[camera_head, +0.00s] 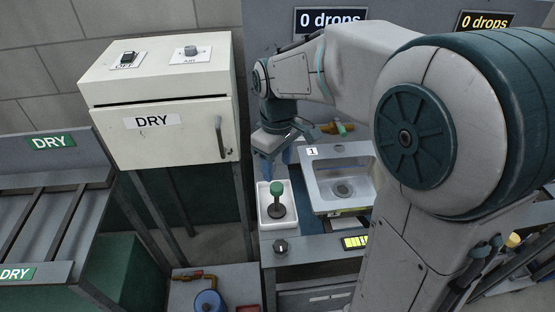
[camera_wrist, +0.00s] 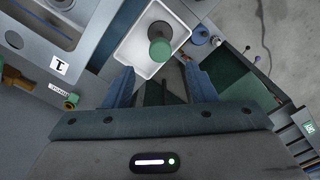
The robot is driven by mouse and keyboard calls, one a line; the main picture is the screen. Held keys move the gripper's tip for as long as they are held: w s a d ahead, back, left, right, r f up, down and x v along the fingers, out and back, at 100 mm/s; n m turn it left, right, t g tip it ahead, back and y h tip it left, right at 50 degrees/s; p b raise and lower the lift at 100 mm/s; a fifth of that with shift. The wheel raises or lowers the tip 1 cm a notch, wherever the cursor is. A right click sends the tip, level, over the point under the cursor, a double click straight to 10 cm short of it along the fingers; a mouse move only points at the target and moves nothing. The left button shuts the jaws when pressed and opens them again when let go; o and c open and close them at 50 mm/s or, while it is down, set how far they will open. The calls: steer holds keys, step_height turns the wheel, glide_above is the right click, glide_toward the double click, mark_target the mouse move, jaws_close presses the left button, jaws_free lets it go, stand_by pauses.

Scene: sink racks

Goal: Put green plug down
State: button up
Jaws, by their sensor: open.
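The green plug (camera_head: 276,192) stands upright in a small white tray (camera_head: 262,222) left of the sink marked 1. It has a green knob on a dark stem and base. In the wrist view the plug (camera_wrist: 160,50) shows from above inside the white tray (camera_wrist: 124,52), beyond my fingertips. My gripper (camera_wrist: 160,76) is open with nothing between its blue fingers, apart from the plug. In the head view my gripper (camera_head: 276,158) hangs above and behind the tray.
Sink 1 (camera_head: 318,190) lies right of the tray, with a drain inside. A black knob (camera_head: 281,246) and a yellow-green display (camera_head: 355,242) are on the counter front. A white DRY cabinet (camera_head: 160,118) stands at left. A grey DRY rack (camera_head: 40,205) is farther left.

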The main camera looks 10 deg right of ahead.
steer(key=shift+r, duration=0.35)
steer(key=s+d+m+t, duration=0.3)
steer(key=s+d+m, duration=0.6)
steer(key=s, duration=0.5)
steer(key=shift+s+r, duration=0.15)
